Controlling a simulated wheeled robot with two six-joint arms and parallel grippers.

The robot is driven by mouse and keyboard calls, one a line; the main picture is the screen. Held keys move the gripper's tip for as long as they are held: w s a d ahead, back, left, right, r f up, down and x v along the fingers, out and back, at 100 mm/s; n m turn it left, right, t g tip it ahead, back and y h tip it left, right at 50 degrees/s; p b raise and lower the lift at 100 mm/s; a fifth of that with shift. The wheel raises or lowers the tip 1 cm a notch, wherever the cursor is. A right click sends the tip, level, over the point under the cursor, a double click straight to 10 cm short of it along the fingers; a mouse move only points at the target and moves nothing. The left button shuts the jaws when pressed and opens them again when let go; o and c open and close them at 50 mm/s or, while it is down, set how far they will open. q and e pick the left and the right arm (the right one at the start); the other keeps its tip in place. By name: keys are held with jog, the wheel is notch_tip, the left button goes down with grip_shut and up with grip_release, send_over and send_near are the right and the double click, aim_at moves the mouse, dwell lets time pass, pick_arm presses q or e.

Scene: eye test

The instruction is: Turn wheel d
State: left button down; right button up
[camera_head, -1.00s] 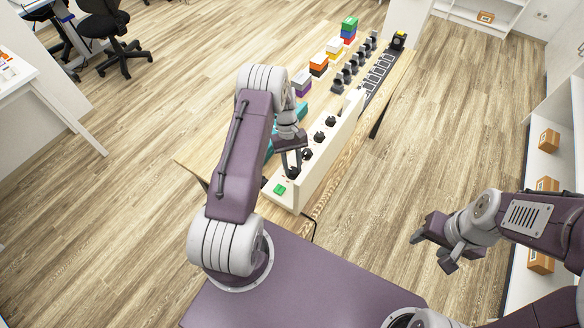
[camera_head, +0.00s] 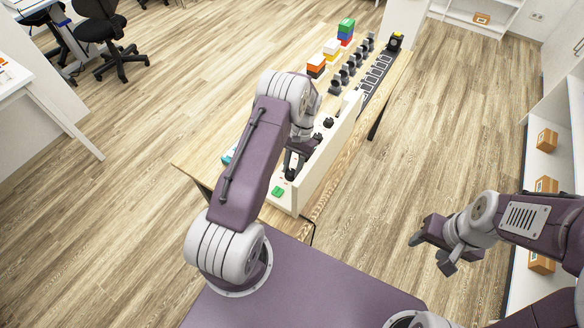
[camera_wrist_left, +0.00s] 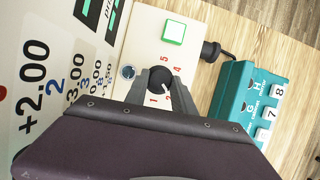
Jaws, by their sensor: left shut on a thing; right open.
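A cream panel (camera_head: 325,160) on the wooden table carries a row of black knobs and a green button (camera_head: 278,191). My left gripper (camera_head: 291,174) is at the knob nearest that button. In the left wrist view its two fingers (camera_wrist_left: 160,88) are shut on this black knob (camera_wrist_left: 160,76), one on each side. The knob has a white pointer line and red numbers around it; no letter d is readable. Another black knob (camera_head: 328,123) stands farther along the panel. My right gripper (camera_head: 431,254) is open and empty over the floor at the right.
A teal keyed device (camera_wrist_left: 245,100) lies beside the panel, near a black plug (camera_wrist_left: 210,51). Shelves with boxes (camera_head: 546,139) line the right side.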

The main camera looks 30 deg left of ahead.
pick_arm(q)
jog(key=shift+w+r+m, duration=0.1)
jog(key=shift+m, duration=0.3)
jog(key=c, duration=1.1)
grip_release()
jog(key=shift+o, duration=0.2)
jog(key=shift+r, duration=0.15)
jog(key=b+v, duration=0.1)
jog(key=v, duration=0.7)
jog(key=shift+r, duration=0.35)
jog(key=shift+d, duration=0.1)
